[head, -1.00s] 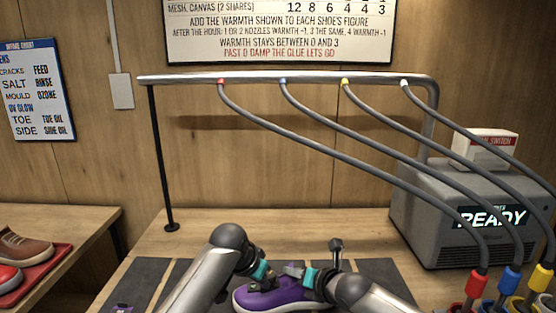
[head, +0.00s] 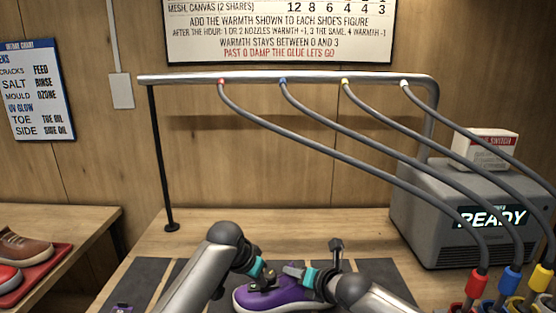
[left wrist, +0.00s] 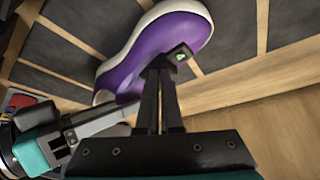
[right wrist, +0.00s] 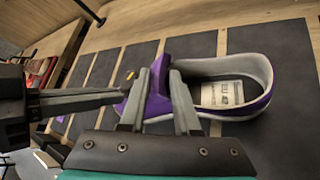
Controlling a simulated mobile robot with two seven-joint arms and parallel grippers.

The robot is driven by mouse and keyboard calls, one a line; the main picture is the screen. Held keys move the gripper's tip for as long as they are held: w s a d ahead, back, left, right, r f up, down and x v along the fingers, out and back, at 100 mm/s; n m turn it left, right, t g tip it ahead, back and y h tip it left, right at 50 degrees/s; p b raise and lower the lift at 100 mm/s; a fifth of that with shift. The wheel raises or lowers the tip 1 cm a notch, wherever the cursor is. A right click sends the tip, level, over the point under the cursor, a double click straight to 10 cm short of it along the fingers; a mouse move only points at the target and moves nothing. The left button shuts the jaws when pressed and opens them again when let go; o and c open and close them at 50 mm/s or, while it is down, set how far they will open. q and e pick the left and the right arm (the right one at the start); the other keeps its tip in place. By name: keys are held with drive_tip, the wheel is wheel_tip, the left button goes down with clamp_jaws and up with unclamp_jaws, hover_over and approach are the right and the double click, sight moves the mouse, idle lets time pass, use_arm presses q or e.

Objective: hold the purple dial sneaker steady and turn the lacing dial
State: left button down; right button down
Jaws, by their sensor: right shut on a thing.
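The purple sneaker (head: 282,299) with a pale sole lies on the dark slatted bench top, between my grippers. My right gripper (right wrist: 165,75) is shut on a raised purple part of the sneaker, in front of the open collar. My left gripper (left wrist: 168,62) is over the sneaker's upper, its fingers close together at a small dark block (left wrist: 180,53) with a green mark. I cannot tell whether this block is the lacing dial or whether the fingers grip it. Its tips look partly hidden in the head view.
A grey machine (head: 455,205) reading READY stands at the right, with hoses hanging from a metal rail (head: 290,78). Coloured hose ends (head: 476,284) crowd the front right. A red tray (head: 38,270) with shoes sits on the left table. The bench behind the sneaker is mostly clear.

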use_arm(q)
drive_tip(key=shift+w+a+r, duration=0.1)
drive_tip(key=shift+w, duration=0.05)
idle(0.4)
drive_tip(key=shift+s+a, duration=0.25)
drive_tip(key=shift+s, duration=0.1)
wheel_tip(320, 180, up, 6)
drive_tip(key=shift+f, duration=0.1)
drive_tip(key=shift+d, duration=0.1)
idle(0.4)
drive_tip(key=shift+s+d+f, duration=0.15)
drive_tip(key=shift+d+f, duration=0.05)
drive_tip(key=shift+f, duration=0.8)
drive_tip(key=shift+s+d+f, duration=0.1)
drive_tip(key=shift+d+f, duration=0.1)
drive_tip(key=shift+f, duration=0.8)
drive_tip(key=shift+s+d+f, duration=0.15)
drive_tip(key=shift+d+f, duration=0.05)
drive_tip(key=shift+f, duration=0.8)
